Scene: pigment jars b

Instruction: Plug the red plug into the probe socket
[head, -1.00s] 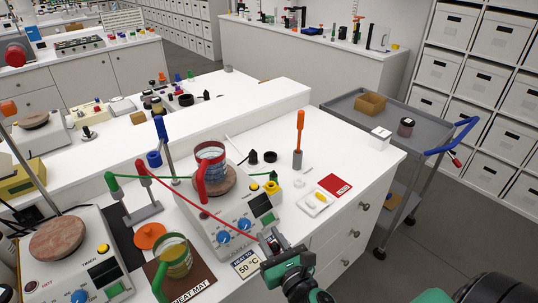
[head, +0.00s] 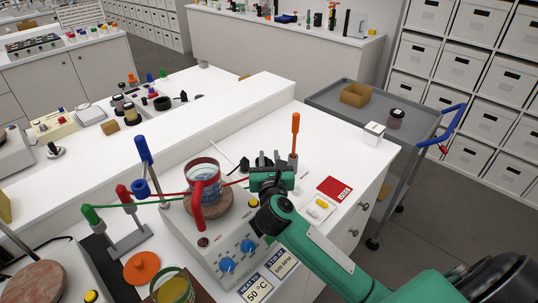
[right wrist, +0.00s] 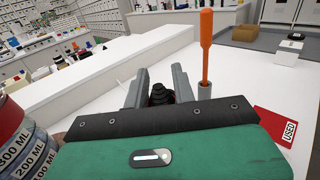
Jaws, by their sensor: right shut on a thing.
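My right gripper (head: 262,160) is over the back right of the hotplate (head: 225,255), its fingers pointing away toward the low ledge. The plug's red body does not show clearly. I cannot make out the probe socket; my gripper may hide it. My left gripper is not in view.
A beaker with a red handle (head: 204,178) stands on the hotplate, left of the gripper. An orange-handled tool (head: 295,125) stands upright close on the right. A red card (head: 335,189) and a white tray (head: 319,209) lie farther right. The worktop behind is mostly clear.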

